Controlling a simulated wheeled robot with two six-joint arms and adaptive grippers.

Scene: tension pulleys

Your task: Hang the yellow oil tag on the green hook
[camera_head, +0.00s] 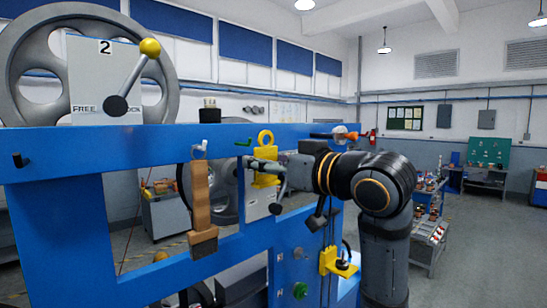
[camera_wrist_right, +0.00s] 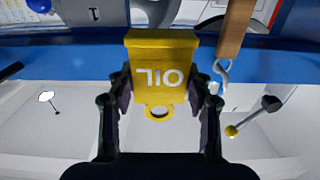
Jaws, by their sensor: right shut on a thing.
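The yellow oil tag (camera_head: 265,180) is upright in front of the blue frame, with its ring at the top. In the right wrist view the tag (camera_wrist_right: 162,75) appears upside down, with its OIL lettering and ring (camera_wrist_right: 160,112) showing. My right gripper (camera_head: 262,165) is shut on the tag from the right side, one finger on each side of it. The green hook (camera_head: 243,142) is on the blue beam, just left of the tag's ring and apart from it. The green hook cannot be made out in the wrist view. My left gripper is not in view.
A wooden-handled brush (camera_head: 201,195) hangs on a pale hook (camera_head: 199,150) left of the tag. A black hook (camera_head: 20,160) is bare at the far left. A lever with a yellow knob (camera_head: 150,47) stands above the blue beam (camera_head: 110,145). A yellow bracket (camera_head: 330,262) is lower right.

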